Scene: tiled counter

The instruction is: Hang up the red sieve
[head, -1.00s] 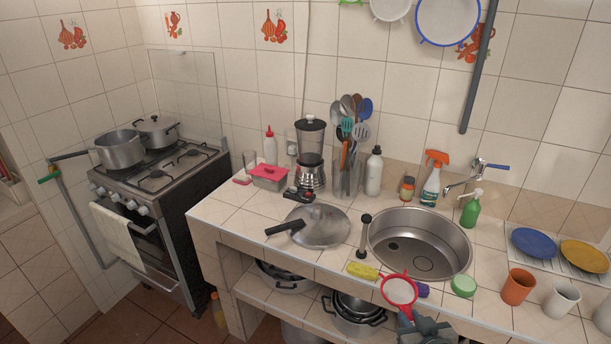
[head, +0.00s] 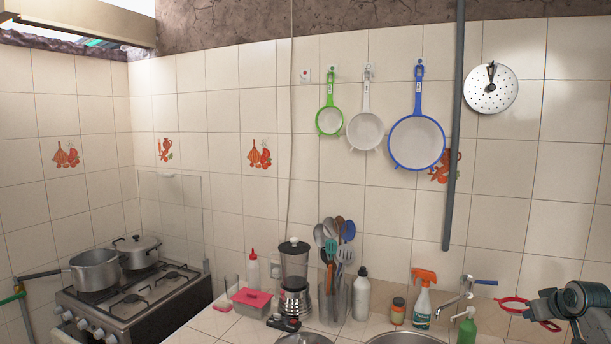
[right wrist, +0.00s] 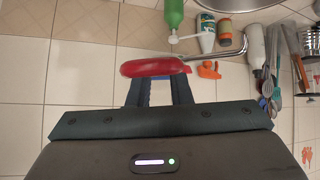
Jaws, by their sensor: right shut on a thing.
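The red sieve (head: 513,304) is at the lower right of the head view, seen nearly edge-on, its rim pointing left. My right gripper (head: 543,315) is shut on it and holds it up in front of the tiled wall. In the right wrist view a red part of the sieve (right wrist: 155,67) lies across the fingertips (right wrist: 157,88). A small wall hook (head: 305,75) with a red mark shows no sieve on it. To its right hang a green sieve (head: 330,121), a white sieve (head: 365,131) and a blue sieve (head: 417,144). My left gripper is out of view.
A grey pipe (head: 454,130) runs down the wall right of the blue sieve. A perforated white disc (head: 491,88) hangs beyond it. A utensil holder (head: 335,298), blender (head: 294,280), orange-topped spray bottle (head: 422,300), tap (head: 462,292) and green bottle (head: 467,328) stand below.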

